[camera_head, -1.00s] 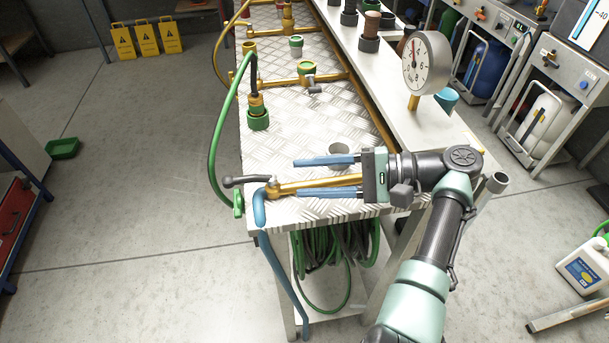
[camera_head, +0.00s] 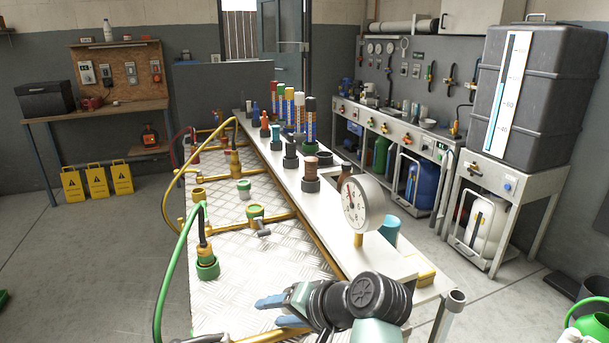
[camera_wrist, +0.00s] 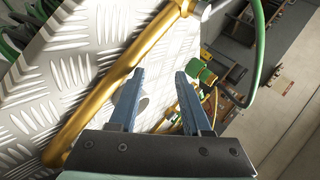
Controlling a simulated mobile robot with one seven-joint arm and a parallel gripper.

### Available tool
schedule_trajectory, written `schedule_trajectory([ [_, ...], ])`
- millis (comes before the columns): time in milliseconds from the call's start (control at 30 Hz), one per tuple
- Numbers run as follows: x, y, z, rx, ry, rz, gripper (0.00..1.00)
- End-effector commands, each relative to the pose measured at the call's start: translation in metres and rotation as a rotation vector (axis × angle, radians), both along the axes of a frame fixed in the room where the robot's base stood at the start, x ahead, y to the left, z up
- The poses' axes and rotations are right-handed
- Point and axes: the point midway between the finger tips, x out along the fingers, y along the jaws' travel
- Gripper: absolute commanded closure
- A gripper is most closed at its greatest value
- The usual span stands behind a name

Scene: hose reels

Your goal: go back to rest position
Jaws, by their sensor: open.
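My gripper (camera_head: 278,311) is at the near end of the workbench, low in the head view, with its blue fingers pointing left. In the wrist view the two blue fingers (camera_wrist: 160,100) stand apart with nothing between them. A brass pipe (camera_wrist: 105,98) runs diagonally on the left of the wrist view, past the left finger. I cannot tell how far it is from the finger. The bench's metal plate top (camera_head: 235,296) lies around the gripper. The pressure gauge (camera_head: 362,204) stands upright on its brass stem behind my wrist.
A green hose (camera_head: 172,272) arches along the bench's left edge to a green fitting (camera_head: 207,267). Brass pipes and a tee (camera_head: 255,213) cross the plate. Colored bottles (camera_head: 299,110) stand farther back. The floor at left (camera_head: 85,265) is mostly clear.

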Motion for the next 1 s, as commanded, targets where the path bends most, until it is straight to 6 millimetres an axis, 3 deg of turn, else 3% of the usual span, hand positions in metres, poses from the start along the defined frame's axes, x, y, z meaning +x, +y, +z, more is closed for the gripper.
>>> schedule_trajectory([
  [167,0.009,-0.013,0.037,-0.250,-0.297,-0.080,0.52],
  [267,0.006,-0.022,0.074,-0.405,-0.491,-0.133,0.52],
  [433,-0.020,-0.037,0.151,-0.648,-0.807,-0.237,0.52],
  [567,-0.059,-0.047,0.214,-0.815,-1.026,-0.331,0.52],
  [600,-0.058,-0.048,0.254,-0.806,-1.082,-0.359,0.52],
  [800,-0.087,-0.049,0.393,-0.759,-1.367,-0.494,0.52],
  [900,-0.113,-0.048,0.460,-0.730,-1.518,-0.565,0.52],
  [1000,-0.140,-0.048,0.513,-0.701,-1.647,-0.626,0.52],
])
